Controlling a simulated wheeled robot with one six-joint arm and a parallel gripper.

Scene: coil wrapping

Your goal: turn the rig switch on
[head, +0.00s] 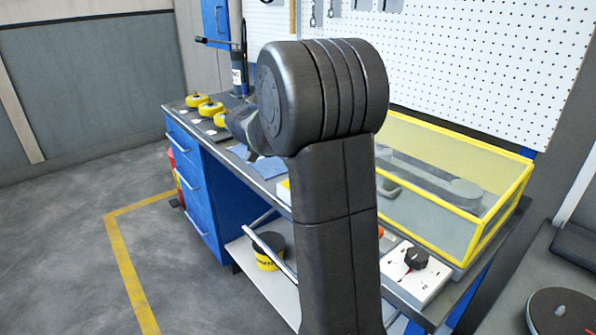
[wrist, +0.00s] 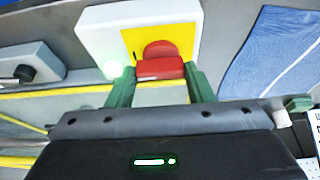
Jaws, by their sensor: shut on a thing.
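The rig switch is a red knob (wrist: 160,67) on a yellow plate (wrist: 133,42), set on a white box (wrist: 104,26) in the wrist view. My gripper (wrist: 160,75) has its green fingers on either side of the red knob and is shut on it. A pale, greenish-white round spot (wrist: 113,69) shows at the box's edge beside the left finger; I cannot tell whether it is a lit lamp. In the head view my arm hides the gripper and the red knob.
A yellow-framed guard (head: 480,232) covers the rig on the bench. A white box with a black dial (head: 414,259) sits at the bench's front right. Yellow rolls (head: 197,100) lie at the far end. A blue cloth (wrist: 280,55) lies right of the switch box.

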